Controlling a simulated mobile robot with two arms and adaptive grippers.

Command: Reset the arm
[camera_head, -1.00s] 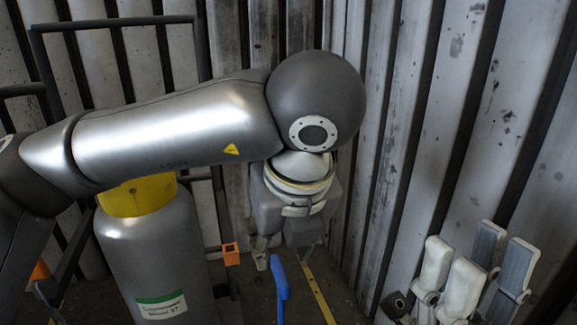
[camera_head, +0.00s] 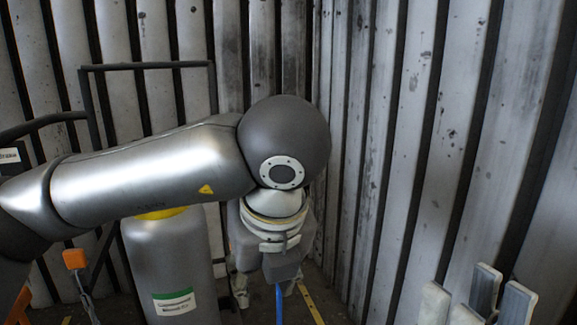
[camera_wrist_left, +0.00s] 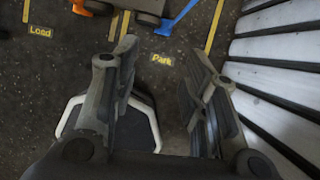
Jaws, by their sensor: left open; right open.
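My left arm reaches across the head view from the left, and its gripper (camera_head: 268,288) points down, partly hidden behind its own wrist. In the left wrist view the fingers of my left gripper (camera_wrist_left: 164,75) stand wide apart with nothing between them, above the dark floor (camera_wrist_left: 185,42). My right gripper (camera_head: 476,298) shows at the bottom right of the head view. Its grey and pale fingers point up, spread apart and empty, and their lower parts are cut off by the frame.
A grey cylinder (camera_head: 170,255) with a yellow top stands behind my left arm. Corrugated metal walls (camera_head: 375,130) close off the back and right. A blue bar (camera_wrist_left: 178,18) is near the floor markings "Load" and "Park". A whitish-rimmed grey object (camera_wrist_left: 70,115) lies under the left finger.

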